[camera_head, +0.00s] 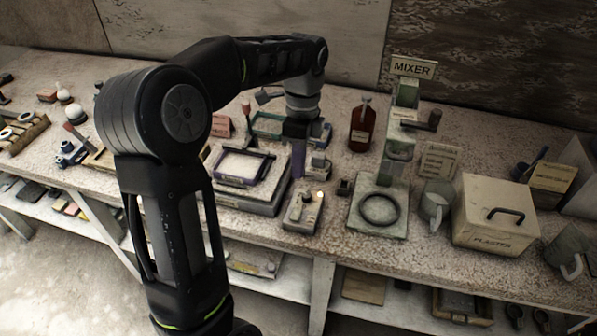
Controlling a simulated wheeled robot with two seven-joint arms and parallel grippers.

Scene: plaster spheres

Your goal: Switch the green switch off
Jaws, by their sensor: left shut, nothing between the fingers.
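My left arm comes in from the left and bends down over the bench. My left gripper (297,138) points down above the middle of the bench, behind a small pale control box (302,213). It is shut and holds nothing. The control box has small raised parts on top, and a small pale bright spot (320,194) shows at its back right. I cannot clearly make out a green switch; the parts on the box are too small to tell their colour or position. My right gripper is not in view.
A green mixer (402,120) with a ring on its base stands right of the box. A framed tray device (245,165) is to the left. A brown bottle (361,128), a metal jug (435,200) and a plaster bin (494,215) stand nearby. The bench is crowded.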

